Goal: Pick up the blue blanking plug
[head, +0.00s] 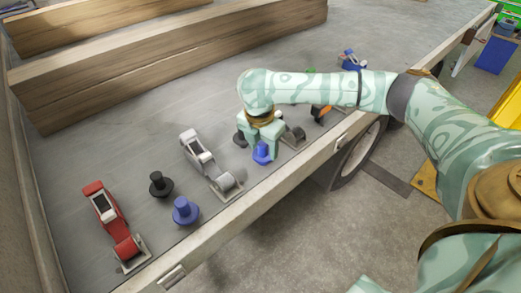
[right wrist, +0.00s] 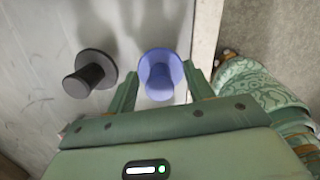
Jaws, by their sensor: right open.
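A blue blanking plug (head: 262,154) stands on the grey trailer bed near its edge, below my right gripper (head: 263,146). In the right wrist view this blue plug (right wrist: 160,72) shows between the two open fingers of my right gripper (right wrist: 159,76). The fingers are apart, one on each side of the plug. I cannot tell whether either touches it. A second blue plug (head: 185,211) stands nearer, further left along the edge. My left gripper is not in view.
A black plug (right wrist: 90,73) stands left of the gripper in the wrist view; another black plug (head: 160,184) is further left. A grey clamp-like tool (head: 205,160) and a red one (head: 112,222) lie on the bed. Wooden beams (head: 170,60) lie behind.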

